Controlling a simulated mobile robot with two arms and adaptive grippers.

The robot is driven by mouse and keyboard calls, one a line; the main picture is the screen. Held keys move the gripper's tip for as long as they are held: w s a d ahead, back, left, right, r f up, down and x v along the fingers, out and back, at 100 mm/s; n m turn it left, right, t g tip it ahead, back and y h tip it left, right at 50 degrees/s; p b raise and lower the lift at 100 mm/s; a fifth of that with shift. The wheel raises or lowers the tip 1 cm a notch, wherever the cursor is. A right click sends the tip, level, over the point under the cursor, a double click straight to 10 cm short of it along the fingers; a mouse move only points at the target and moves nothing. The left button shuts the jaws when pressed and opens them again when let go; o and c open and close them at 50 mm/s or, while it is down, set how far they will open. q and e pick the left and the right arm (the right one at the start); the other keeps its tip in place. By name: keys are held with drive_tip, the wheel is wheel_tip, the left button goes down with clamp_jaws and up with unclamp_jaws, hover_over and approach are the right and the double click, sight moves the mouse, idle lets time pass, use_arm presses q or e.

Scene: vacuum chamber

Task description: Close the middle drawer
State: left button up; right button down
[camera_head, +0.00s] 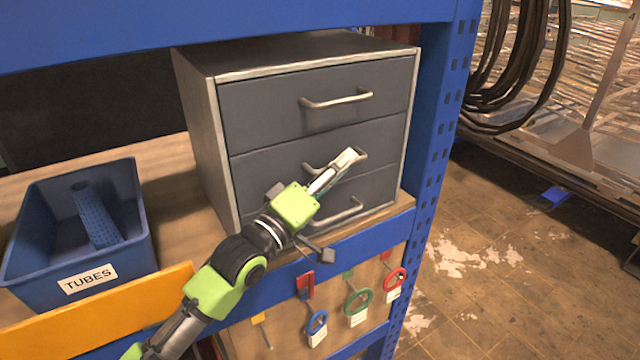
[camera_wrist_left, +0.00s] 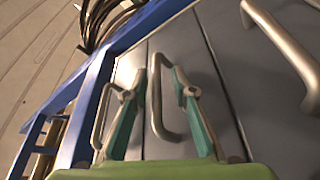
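A grey cabinet (camera_head: 207,137) with three dark drawers stands on the shelf. The middle drawer (camera_head: 262,170) looks about flush with the top drawer (camera_head: 262,108); I cannot tell whether a small gap remains. My left gripper (camera_head: 352,160) is in front of the middle drawer and covers part of its handle (camera_head: 313,169). In the left wrist view, the fingers of my left gripper (camera_wrist_left: 160,95) are apart, and a handle (camera_wrist_left: 155,105) shows between them. I cannot tell whether they touch it. My right gripper is out of view.
The top handle (camera_head: 336,101) and bottom handle (camera_head: 337,213) are close above and below my gripper. A blue post (camera_head: 437,130) stands right of the cabinet. A blue TUBES bin (camera_head: 35,255) is at the left. Tools (camera_head: 358,303) hang below the shelf edge.

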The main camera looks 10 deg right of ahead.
use_arm(q)
drive_tip(key=v, duration=1)
drive_tip(key=shift+s+a, duration=0.2)
drive_tip(key=shift+s, duration=0.05)
